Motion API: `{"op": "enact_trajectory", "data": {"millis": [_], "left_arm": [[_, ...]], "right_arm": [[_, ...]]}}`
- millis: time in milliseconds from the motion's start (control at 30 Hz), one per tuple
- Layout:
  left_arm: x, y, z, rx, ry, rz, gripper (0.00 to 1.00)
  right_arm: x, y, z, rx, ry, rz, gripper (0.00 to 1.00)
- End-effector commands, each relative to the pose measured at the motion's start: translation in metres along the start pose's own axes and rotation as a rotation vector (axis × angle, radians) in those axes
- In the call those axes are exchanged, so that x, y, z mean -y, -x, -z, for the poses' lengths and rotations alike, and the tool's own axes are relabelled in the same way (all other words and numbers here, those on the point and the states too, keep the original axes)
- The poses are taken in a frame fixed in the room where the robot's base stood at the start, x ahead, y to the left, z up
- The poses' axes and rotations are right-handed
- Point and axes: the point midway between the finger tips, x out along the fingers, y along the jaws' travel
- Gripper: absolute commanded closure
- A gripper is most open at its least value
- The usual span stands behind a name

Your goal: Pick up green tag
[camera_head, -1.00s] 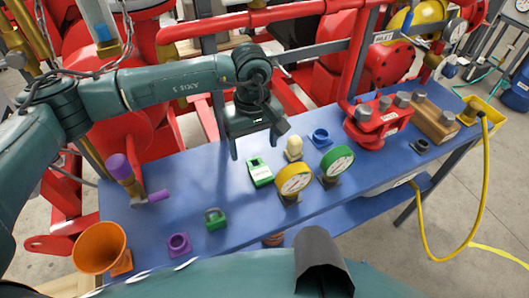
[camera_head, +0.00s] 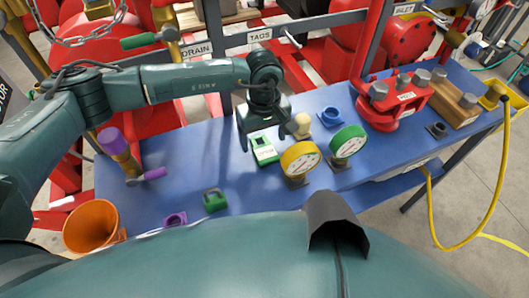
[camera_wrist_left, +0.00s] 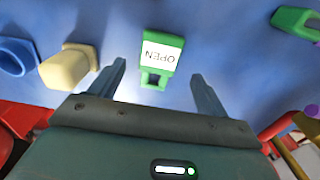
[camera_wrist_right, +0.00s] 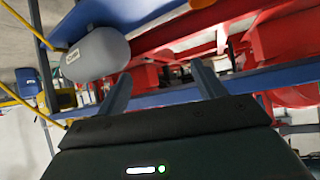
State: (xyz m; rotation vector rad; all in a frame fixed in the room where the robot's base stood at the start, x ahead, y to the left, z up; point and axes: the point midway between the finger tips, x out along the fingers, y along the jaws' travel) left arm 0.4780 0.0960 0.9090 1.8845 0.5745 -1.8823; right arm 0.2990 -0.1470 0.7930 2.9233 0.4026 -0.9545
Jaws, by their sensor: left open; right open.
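The green tag (camera_head: 264,149) lies on the blue table, with a white label face.
On the blue table (camera_head: 185,165), a yellow gauge (camera_head: 300,158), green gauge (camera_head: 348,141), cream knob (camera_head: 301,124) and blue ring (camera_head: 332,117) stand right of the tag. A green padlock (camera_head: 215,199), purple ring (camera_head: 175,219) and orange funnel (camera_head: 91,227) are left. A red pipe frame runs behind.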

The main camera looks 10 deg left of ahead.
Motion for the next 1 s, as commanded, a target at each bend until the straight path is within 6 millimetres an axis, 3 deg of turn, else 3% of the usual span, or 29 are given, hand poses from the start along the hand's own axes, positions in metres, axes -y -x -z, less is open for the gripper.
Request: {"op": "enact_trajectory", "data": {"millis": [100,200,467,1000], "left_arm": [[-0.001,-0.024,-0.001,0.002,0.001,0.003,0.24],[-0.002,-0.035,-0.001,0.001,0.000,0.001,0.24],[-0.002,-0.036,-0.001,0.001,-0.001,0.000,0.24],[-0.002,-0.035,-0.001,0.000,0.000,0.001,0.69]], "right_arm": [[0.001,-0.005,-0.004,-0.010,0.009,0.007,0.31],[0.002,-0.006,-0.002,-0.023,0.019,0.015,0.31],[0.006,-0.005,0.006,-0.039,0.023,0.024,0.31],[0.003,-0.006,0.004,-0.033,0.020,0.017,0.31]]}}
